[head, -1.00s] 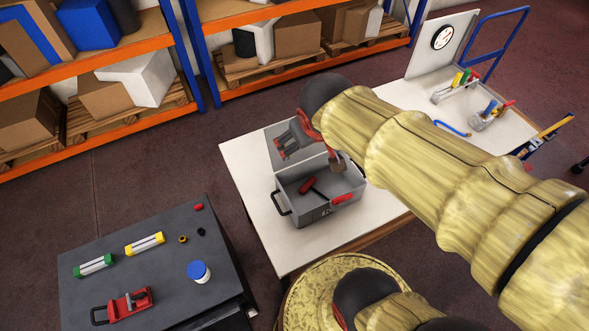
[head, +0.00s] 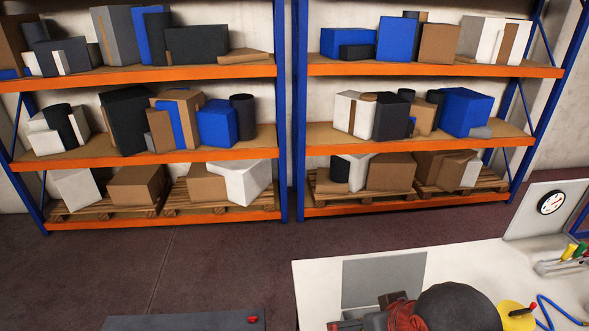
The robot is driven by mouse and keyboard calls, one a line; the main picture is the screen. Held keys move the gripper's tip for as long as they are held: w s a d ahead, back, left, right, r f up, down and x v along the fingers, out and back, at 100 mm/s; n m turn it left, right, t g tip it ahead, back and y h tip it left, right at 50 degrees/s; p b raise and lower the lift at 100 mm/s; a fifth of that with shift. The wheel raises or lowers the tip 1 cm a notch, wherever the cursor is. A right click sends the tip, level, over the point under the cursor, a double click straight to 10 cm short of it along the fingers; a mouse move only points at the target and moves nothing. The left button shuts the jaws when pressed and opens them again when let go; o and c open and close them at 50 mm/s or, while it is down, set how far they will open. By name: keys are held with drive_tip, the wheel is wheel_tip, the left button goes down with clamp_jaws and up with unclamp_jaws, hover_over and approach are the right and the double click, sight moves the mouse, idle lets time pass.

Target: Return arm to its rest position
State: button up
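My arm shows at the bottom edge of the head view as a rounded black joint with a red part beside it. The red part of my gripper (head: 400,312) is over the white table (head: 320,280), near a grey toolbox with a red latch at the bottom edge, mostly cut off. The fingers are not clearly seen, so whether they are open or shut does not show. A flat grey panel (head: 385,275) lies on the table behind my gripper.
A dark worktop (head: 190,322) with a small red piece (head: 253,319) is at bottom left. A gauge panel (head: 550,203), colored-handled tools (head: 570,254) and a blue hose (head: 550,305) are on the right. Loaded shelves (head: 150,152) stand behind. Open floor lies between.

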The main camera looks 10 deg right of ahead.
wheel_tip(320, 180, down, 18)
drive_tip(key=b, duration=1.7)
drive_tip(key=shift+f, duration=0.15)
drive_tip(key=shift+c, duration=0.5)
